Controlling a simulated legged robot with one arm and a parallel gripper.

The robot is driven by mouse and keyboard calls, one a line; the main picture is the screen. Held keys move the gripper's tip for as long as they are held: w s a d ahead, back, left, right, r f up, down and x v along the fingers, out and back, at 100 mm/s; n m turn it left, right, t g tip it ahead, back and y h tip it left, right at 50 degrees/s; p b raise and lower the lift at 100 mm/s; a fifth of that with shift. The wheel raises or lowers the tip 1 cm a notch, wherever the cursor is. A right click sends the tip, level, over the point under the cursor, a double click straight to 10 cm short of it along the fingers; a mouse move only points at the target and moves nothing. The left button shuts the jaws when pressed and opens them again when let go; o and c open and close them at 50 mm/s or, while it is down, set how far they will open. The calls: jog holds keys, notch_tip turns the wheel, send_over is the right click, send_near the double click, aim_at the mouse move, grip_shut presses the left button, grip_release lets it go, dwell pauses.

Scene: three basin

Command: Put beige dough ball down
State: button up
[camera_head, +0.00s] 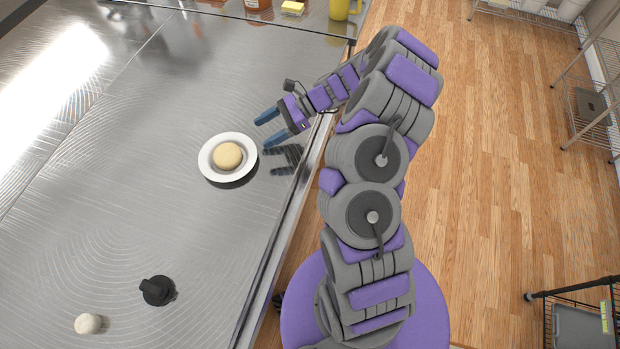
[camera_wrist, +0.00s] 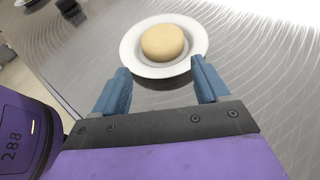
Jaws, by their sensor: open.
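The beige dough ball (camera_head: 228,156) rests on a round white plate (camera_head: 204,166) on the steel counter. In the wrist view the dough ball (camera_wrist: 162,42) sits in the middle of the plate (camera_wrist: 134,62), just beyond the fingertips. My gripper (camera_head: 267,128) is open and empty, to the right of the plate in the head view and apart from the dough. Its two blue fingers also show in the wrist view (camera_wrist: 160,82), with a gap between them.
The steel counter (camera_head: 120,180) is mostly bare around the plate. A black knob-like object (camera_head: 157,290) and a small pale ball (camera_head: 88,323) are at the lower left. A yellow mug (camera_head: 340,9), a yellow block (camera_head: 292,8) and an orange-brown container (camera_head: 257,4) stand at the far end.

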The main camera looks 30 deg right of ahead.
jog(key=s+a+r+n+g+h, duration=0.5)
jog(key=s+a+r+n, duration=0.65)
jog(key=s+r, duration=0.35)
jog(key=s+d+r+n+t+h, duration=0.1)
jog(key=s+d+n+h, duration=0.2)
jog(key=s, duration=0.7)
jog(key=s+d+r+n+t+h, duration=0.1)
jog(key=s+d+n+h, duration=0.3)
jog(key=s+d, duration=0.3)
jog(key=s+h, duration=0.1)
jog(key=s, duration=0.2)
jog(key=shift+h, duration=0.3)
jog(key=shift+r+n, duration=0.1)
jog(key=shift+n, duration=0.15)
